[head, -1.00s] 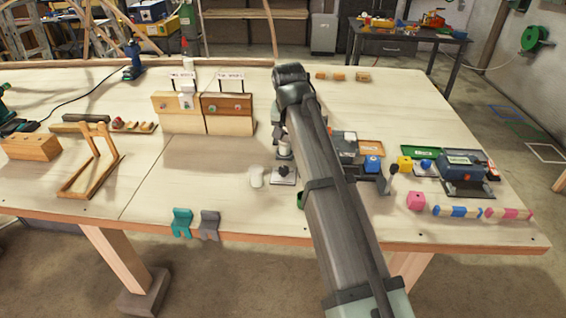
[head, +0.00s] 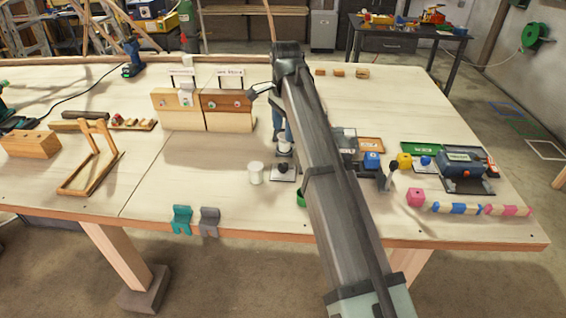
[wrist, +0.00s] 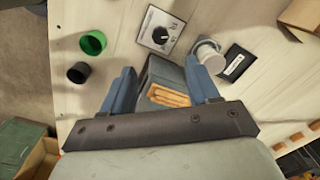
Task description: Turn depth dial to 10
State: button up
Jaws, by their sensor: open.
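A square pale plate with a dark round knob, which looks like the depth dial (wrist: 160,29), lies at the top centre of the wrist view. Marks ring the knob, but I cannot read its setting. In the head view the dial (head: 284,169) sits near the table's front, left of my arm. My gripper (wrist: 160,66) is open, its two blue fingers apart and below the dial in the wrist view, not touching it. In the head view the gripper (head: 281,122) is mostly hidden behind my arm.
A white cup (wrist: 208,56) and dark label plate (wrist: 238,63) stand right of the dial. A green cup (wrist: 93,42) and black cup (wrist: 77,72) are to its left. A grey block with a wooden inset (wrist: 168,95) shows between my fingers.

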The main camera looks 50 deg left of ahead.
aim_at(283, 165)
jog(key=f, duration=1.3)
jog(key=shift+a+f, duration=0.25)
jog(key=shift+f, duration=0.05)
jog(key=shift+c, duration=0.4)
jog(key=c, duration=1)
jog(key=shift+o, duration=0.2)
jog(key=shift+n, duration=2.3)
jog(key=o, duration=1)
jog(key=shift+o, duration=0.2)
